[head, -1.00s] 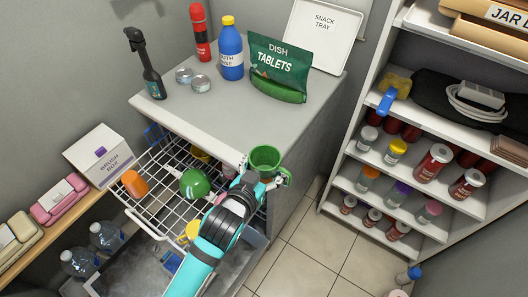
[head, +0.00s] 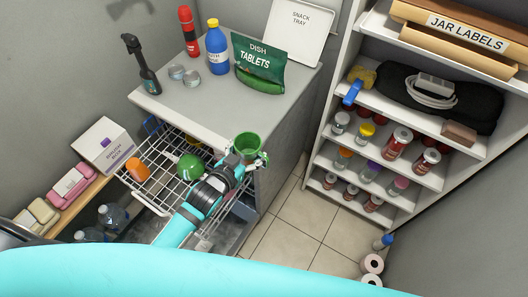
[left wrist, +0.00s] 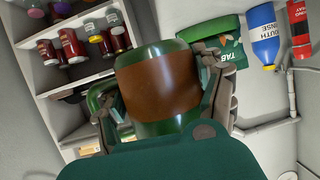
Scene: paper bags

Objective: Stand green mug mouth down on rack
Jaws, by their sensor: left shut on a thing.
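A green mug (head: 247,146) is held in my left gripper (head: 247,157), beside the front corner of the grey counter. Its open mouth faces up toward the head camera. In the left wrist view the mug (left wrist: 158,85) shows a broad brown band, with a finger on each side of it. The white wire rack (head: 149,203) juts out below the counter, to the left of the mug; my left arm hides part of it. An orange cup (head: 137,169) and a rounded green item (head: 190,167) are on the rack. My right gripper is out of view.
The counter (head: 205,103) holds a spray bottle (head: 142,65), a blue bottle (head: 217,48), a red flask and a green tablets pouch (head: 259,64). A shelf unit with several jars stands right. Tiled floor (head: 300,232) is clear between them; rolls lie near the shelf.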

